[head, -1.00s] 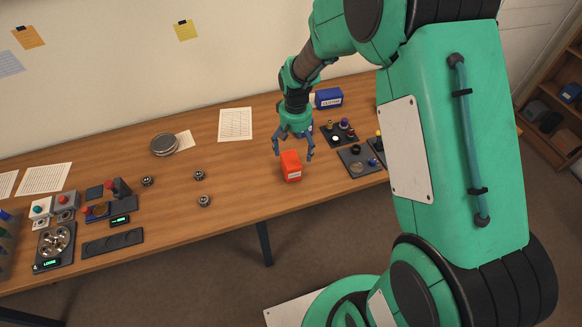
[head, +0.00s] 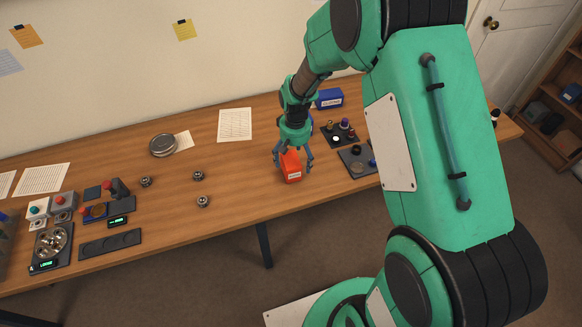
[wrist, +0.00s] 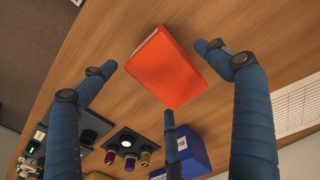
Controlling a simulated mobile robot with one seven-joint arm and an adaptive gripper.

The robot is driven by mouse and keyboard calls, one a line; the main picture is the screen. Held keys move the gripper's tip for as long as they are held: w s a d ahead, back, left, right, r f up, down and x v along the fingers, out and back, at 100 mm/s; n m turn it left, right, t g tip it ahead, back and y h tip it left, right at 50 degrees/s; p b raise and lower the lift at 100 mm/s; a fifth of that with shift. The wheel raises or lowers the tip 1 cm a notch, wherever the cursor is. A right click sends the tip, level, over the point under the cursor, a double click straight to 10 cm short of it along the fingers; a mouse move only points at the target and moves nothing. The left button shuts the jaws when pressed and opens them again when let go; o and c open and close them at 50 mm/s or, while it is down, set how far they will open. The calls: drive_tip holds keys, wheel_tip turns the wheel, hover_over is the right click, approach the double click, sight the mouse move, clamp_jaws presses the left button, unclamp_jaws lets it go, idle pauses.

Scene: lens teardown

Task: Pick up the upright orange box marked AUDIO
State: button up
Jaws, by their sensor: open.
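The orange box (head: 291,171) stands upright on the wooden table near its front edge in the head view. Its white label is too small to read there. In the wrist view the orange box (wrist: 166,68) lies beyond and between my fingers, with its top face toward the camera. My gripper (head: 293,168) is open above and around the box, its fingers spread to either side. In the wrist view my gripper's blue fingers (wrist: 160,85) are apart, and I see no clear contact with the box.
A blue box (head: 329,98) stands behind, and another blue item is partly hidden by my gripper. Dark trays with knobs (head: 340,134) lie to the right. Small metal parts (head: 198,175) and a round tin (head: 163,145) lie left.

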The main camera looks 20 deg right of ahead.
drive_tip(key=shift+f+b, duration=0.65)
drive_tip(key=shift+f, duration=1.65)
drive_tip(key=c, duration=1.4)
drive_tip(key=shift+c, duration=0.2)
drive_tip(key=shift+r, duration=0.1)
drive_tip(key=shift+r+p, duration=0.35)
drive_tip(key=shift+r, duration=0.5)
wheel_tip(320, 180, up, 2)
drive_tip(key=shift+r+p, duration=0.15)
drive_tip(key=shift+p, duration=0.3)
drive_tip(key=s+a+p, duration=0.1)
drive_tip(key=s+p, duration=0.1)
drive_tip(key=s, duration=1.4)
drive_tip(key=shift+r, duration=0.45)
